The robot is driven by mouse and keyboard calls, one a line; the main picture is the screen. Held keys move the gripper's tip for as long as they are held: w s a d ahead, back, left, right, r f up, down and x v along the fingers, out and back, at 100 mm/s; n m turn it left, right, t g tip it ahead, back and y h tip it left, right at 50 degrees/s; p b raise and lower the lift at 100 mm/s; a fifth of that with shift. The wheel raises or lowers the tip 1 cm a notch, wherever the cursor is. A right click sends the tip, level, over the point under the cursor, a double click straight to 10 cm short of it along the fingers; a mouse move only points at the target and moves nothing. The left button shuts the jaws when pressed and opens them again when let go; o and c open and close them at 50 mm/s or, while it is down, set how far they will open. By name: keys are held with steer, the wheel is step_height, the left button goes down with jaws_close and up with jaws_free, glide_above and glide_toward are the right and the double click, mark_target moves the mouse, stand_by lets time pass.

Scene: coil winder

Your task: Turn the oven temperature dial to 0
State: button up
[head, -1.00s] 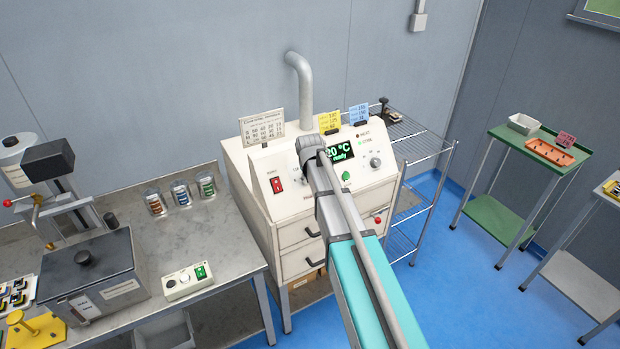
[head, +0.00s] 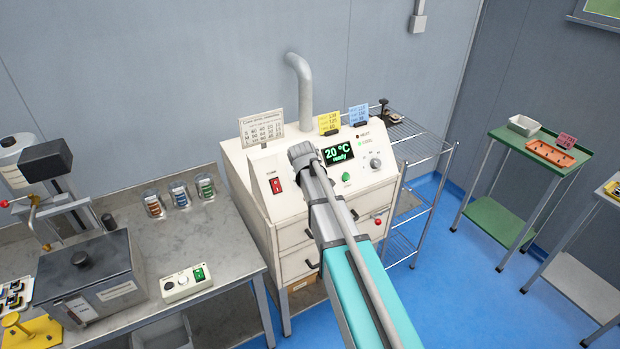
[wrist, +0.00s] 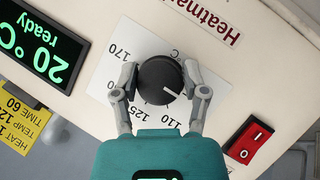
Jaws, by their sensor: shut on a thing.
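The black temperature dial (wrist: 162,82) is round, on a white scale plate of the cream oven (head: 258,200). In the wrist view, my gripper (wrist: 160,73) is shut on the dial, one finger on each side. The dial's white pointer line points to the lower right, near the printed 110. The 125 and 170 marks also show; I cannot see a 0 mark, and part of the scale is covered by fingers. In the head view, my arm hides this dial. The oven display (head: 338,153) reads 20 °C, ready; it also shows in the wrist view (wrist: 38,43).
A red rocker switch (wrist: 249,140) sits close to my right finger; it also shows in the head view (head: 276,186). A green button (head: 346,178) and another knob (head: 375,162) are on the panel's right. Yellow (head: 329,123) and blue cards stand on top.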

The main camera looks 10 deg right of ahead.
steer(key=o, duration=1.1)
steer(key=shift+w, duration=0.1)
steer(key=shift+o, duration=0.2)
steer(key=shift+m, duration=0.3)
